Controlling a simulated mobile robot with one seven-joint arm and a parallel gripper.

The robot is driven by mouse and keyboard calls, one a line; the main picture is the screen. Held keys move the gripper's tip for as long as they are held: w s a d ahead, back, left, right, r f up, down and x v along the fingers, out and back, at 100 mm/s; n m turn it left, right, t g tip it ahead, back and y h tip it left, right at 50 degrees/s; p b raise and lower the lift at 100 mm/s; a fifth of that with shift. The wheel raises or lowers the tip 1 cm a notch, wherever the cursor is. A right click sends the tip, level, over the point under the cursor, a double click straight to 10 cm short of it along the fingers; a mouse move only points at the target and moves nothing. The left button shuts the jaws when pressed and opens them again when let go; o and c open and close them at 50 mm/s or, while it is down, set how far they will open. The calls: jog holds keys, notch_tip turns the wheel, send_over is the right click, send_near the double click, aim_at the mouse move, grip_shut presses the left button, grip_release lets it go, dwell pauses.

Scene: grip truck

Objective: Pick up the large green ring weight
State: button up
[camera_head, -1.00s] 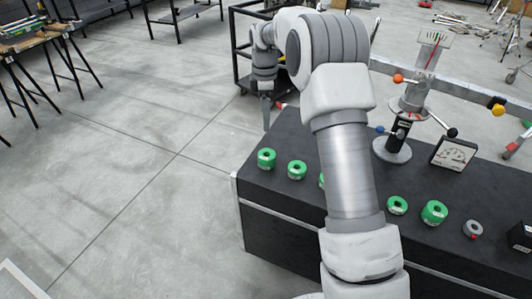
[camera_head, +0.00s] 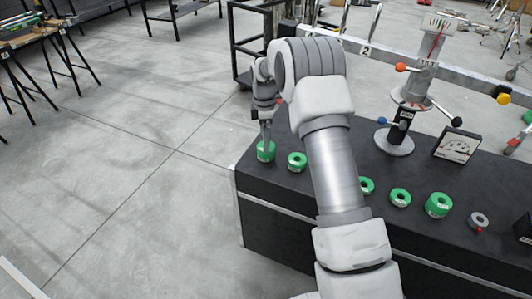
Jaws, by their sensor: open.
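Several green ring weights sit in a row on the black bench top. The leftmost green ring weight (camera_head: 265,151) looks large, and my gripper (camera_head: 266,146) is right over it with fingers pointing down. The fingers overlap the weight in this view; I cannot tell whether they touch it or are around it. My gripper is open. A second green ring weight (camera_head: 297,162) is just to the right. Another green ring weight (camera_head: 367,187) is partly hidden by my arm. Further right are a green ring weight (camera_head: 400,197) and a large-looking one (camera_head: 438,205).
A small grey ring (camera_head: 479,221) sits right of the green weights on the bench (camera_head: 300,210). A grey instrument stand (camera_head: 396,142) with coloured knobs and a dial meter (camera_head: 457,147) stand behind. Open concrete floor lies left of the bench.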

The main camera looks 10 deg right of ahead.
jog(key=f, duration=0.1)
jog(key=f+b, duration=0.1)
jog(key=f, duration=0.3)
jog(key=shift+d, duration=0.25)
jog(key=shift+r, duration=0.15)
jog(key=c, duration=1.5)
jog(key=shift+r, duration=0.1)
grip_shut()
jog(key=shift+w, duration=0.1)
